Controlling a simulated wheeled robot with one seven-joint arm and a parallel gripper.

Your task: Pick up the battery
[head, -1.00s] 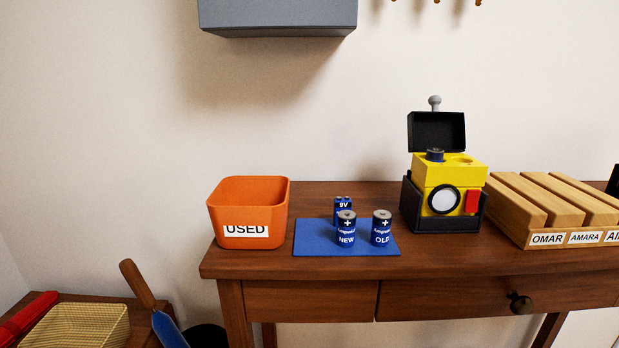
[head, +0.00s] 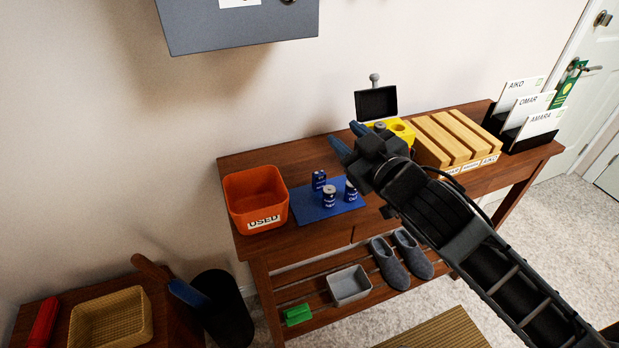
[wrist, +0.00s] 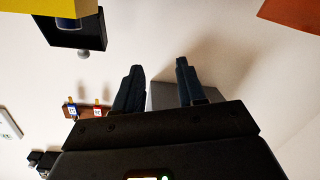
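Three blue batteries stand on the blue mat (head: 306,212) in the head view: a small 9V one (head: 319,181), one in front (head: 329,197), and one at the right (head: 351,191). Another dark battery end (head: 379,126) sticks up from the yellow device (head: 403,133), whose black lid (head: 376,102) is open. In the wrist view, the yellow device (wrist: 45,7) and a dark blue cylinder end (wrist: 68,23) show at top left. My gripper (head: 348,139) is open and empty, left of the device and above the mat's back side; it partly hides the device. Its fingers are apart in the wrist view (wrist: 159,85).
An orange USED bin (head: 256,197) stands left of the mat. A wooden slotted block (head: 455,140) and card holder (head: 525,115) stand to the right. A grey cabinet (head: 238,25) hangs on the wall above; it also shows in the wrist view (wrist: 160,95).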

